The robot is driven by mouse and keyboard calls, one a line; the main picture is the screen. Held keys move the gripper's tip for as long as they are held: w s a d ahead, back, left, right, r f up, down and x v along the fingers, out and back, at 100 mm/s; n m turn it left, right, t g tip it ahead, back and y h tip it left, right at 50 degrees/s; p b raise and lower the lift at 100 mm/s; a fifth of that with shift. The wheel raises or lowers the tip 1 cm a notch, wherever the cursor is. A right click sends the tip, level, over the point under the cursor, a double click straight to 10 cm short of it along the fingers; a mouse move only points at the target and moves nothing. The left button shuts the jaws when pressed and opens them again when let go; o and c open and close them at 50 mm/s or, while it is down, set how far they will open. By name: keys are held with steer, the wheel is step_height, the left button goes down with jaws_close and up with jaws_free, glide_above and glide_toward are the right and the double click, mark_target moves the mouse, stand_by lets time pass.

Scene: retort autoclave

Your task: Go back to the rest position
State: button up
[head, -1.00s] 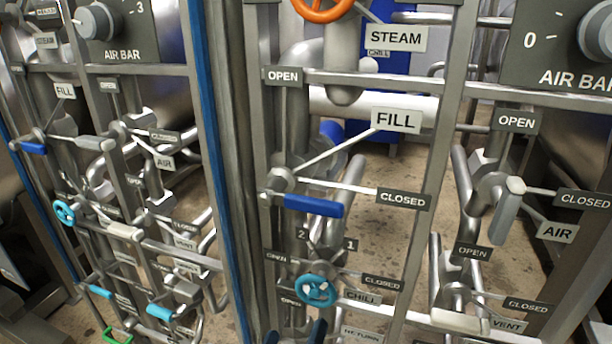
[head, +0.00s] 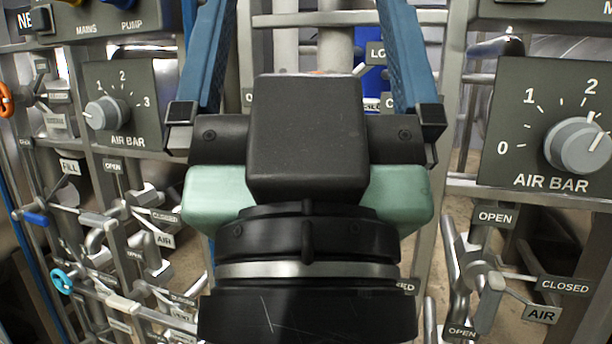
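My gripper (head: 304,22) fills the middle of the head view. Its two blue fingers are spread wide apart and point up, away from the camera. Their tips lie at or past the top edge. I see nothing held between them; grey piping and frame bars show in the gap.
A valve rack stands behind and on both sides. At right are an AIR BAR dial (head: 579,148) and an air valve handle (head: 490,303). At left are another AIR BAR dial (head: 107,113), an orange handwheel (head: 4,100) and a light-blue handwheel (head: 61,280).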

step_height(320, 180, up, 31)
steer(key=p, duration=2.9)
steer(key=shift+f, duration=0.1)
